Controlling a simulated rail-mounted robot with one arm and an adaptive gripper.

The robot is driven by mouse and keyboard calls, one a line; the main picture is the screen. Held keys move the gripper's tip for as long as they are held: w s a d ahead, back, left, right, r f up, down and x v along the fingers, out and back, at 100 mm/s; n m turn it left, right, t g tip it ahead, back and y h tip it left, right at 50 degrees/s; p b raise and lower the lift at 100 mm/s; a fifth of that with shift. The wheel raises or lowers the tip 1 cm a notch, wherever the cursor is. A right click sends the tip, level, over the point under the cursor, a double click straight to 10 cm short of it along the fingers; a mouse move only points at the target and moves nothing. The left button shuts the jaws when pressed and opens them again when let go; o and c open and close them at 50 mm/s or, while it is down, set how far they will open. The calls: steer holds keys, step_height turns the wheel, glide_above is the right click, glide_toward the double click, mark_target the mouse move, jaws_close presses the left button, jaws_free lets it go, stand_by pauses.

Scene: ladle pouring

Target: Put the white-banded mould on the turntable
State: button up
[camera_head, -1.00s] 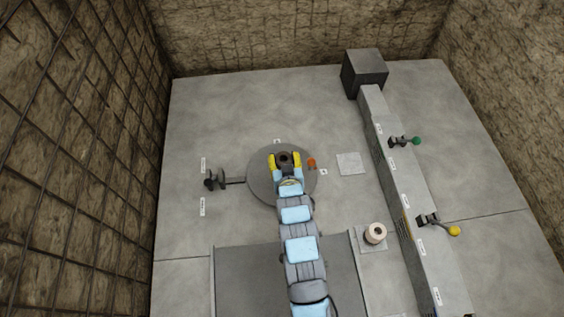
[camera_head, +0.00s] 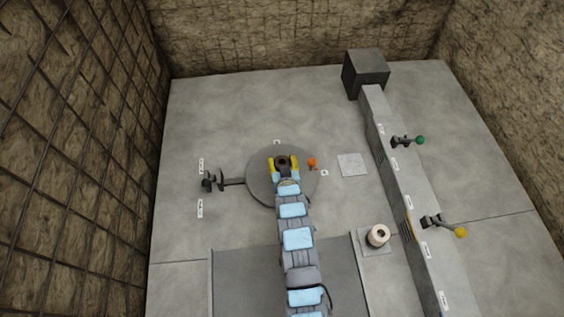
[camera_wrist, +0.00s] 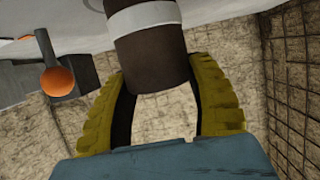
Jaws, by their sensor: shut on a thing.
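The white-banded mould (camera_wrist: 150,55) is a dark brown cylinder with a white band, between my yellow fingers in the wrist view. Its far end is cut off by the frame's top edge. In the head view its dark round top (camera_head: 283,161) shows over the back half of the turntable (camera_head: 260,184), a grey round disc. My gripper (camera_head: 283,164) is shut on the mould, one yellow finger on either side. It also shows in the wrist view (camera_wrist: 163,100). My arm covers the front of the disc. I cannot tell whether the mould touches the disc.
An orange knob (camera_head: 312,162) stands at the disc's right edge. A dark handle (camera_head: 212,180) juts out left. A cream mould (camera_head: 377,235) stands on a pad at right. A long grey beam (camera_head: 400,185) with green and yellow knobbed levers runs along the right. An empty pale pad (camera_head: 352,164) lies between.

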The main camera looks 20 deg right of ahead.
steer(key=shift+w+r, duration=0.1)
steer(key=o, duration=1.2)
steer(key=shift+s+r, duration=0.15)
steer(key=shift+s, duration=0.2)
steer(key=p+v, duration=0.3)
steer(key=v, duration=0.8)
steer(key=shift+s+a, duration=0.15)
